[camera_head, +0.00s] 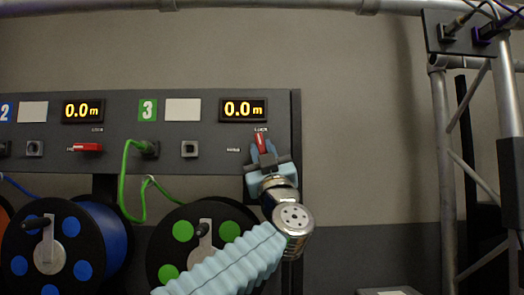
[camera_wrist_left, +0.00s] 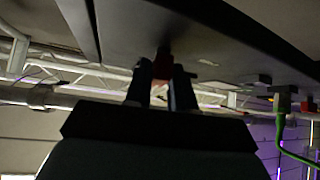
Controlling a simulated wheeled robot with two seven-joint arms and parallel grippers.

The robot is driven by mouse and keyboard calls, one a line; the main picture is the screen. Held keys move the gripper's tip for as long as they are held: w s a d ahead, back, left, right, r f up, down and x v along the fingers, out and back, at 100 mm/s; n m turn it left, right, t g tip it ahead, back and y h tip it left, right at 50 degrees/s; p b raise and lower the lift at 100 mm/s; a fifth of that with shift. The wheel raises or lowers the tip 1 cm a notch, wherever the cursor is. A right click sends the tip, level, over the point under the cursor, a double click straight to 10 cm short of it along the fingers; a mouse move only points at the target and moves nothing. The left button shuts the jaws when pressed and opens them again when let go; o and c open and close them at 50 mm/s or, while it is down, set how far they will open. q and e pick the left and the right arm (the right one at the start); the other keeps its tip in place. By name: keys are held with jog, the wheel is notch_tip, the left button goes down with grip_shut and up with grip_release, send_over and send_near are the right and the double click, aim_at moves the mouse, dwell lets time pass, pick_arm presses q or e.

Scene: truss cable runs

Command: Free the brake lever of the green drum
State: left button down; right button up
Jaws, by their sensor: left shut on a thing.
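The green drum (camera_head: 183,231), a black-flanged reel with green discs, sits below the panel marked 3. Its red brake lever (camera_head: 261,139) points up, tilted slightly left, near a small label at the panel's right end. My left gripper (camera_head: 265,152) is shut on this lever, coming from below. In the left wrist view the two dark fingers (camera_wrist_left: 163,88) stand either side of the red lever (camera_wrist_left: 163,66). The lever's lower part is hidden by the gripper. My right gripper is in neither view.
The grey panel (camera_head: 212,158) carries displays reading 0.0 m and a second red lever (camera_head: 88,147), lying flat. A green cable (camera_head: 128,178) hangs from a socket. A blue drum (camera_head: 98,235) stands left. A metal truss (camera_head: 442,170) rises at right, with bare wall between.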

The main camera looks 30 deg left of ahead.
pick_arm(q)
jog(key=shift+w+d+n+g+y, duration=0.1)
jog(key=shift+n+g+y, duration=0.55)
jog(key=shift+n+g, duration=1.15)
jog(key=shift+d+n+g+y, duration=0.1)
jog(key=shift+n+g+y, duration=0.55)
jog(key=shift+n+g, duration=1.1)
jog(key=shift+n+t, duration=0.25)
jog(key=shift+n, duration=0.3)
jog(key=c, duration=1)
grip_release()
jog(key=shift+c, duration=0.2)
jog(key=b+v, duration=0.5)
jog(key=v, duration=0.8)
jog(key=shift+d+f, duration=0.2)
jog(key=shift+f, duration=0.1)
jog(key=shift+o, duration=0.3)
